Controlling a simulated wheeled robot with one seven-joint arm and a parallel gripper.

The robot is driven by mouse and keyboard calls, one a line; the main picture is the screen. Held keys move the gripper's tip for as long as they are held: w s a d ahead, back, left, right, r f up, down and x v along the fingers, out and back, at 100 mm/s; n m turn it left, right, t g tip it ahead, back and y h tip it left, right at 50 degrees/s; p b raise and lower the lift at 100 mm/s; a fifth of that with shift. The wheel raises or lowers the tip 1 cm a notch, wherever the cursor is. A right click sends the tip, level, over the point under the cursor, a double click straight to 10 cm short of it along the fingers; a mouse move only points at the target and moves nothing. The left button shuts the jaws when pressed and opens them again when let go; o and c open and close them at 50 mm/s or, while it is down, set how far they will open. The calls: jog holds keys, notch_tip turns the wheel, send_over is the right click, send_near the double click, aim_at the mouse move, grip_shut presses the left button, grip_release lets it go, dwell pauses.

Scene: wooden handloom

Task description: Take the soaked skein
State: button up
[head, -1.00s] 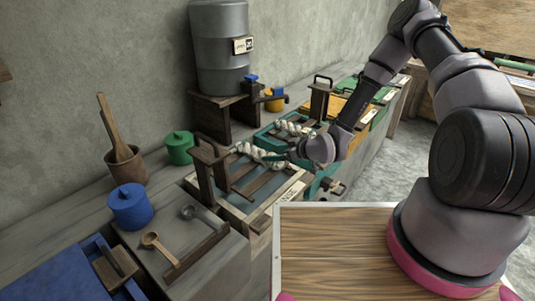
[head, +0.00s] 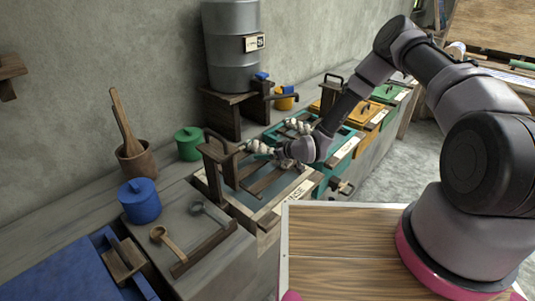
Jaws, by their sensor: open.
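A second pale skein (head: 297,126) lies over the teal vat just behind.
A dark upright handle (head: 222,165) stands at the near vat's left end. A grey barrel (head: 232,45) on a wooden stand is behind. A blue jar (head: 140,201), green jar (head: 188,143) and ladles (head: 166,240) sit to the left. Orange (head: 362,112) and green vats lie beyond.

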jog(key=c, duration=1.5)
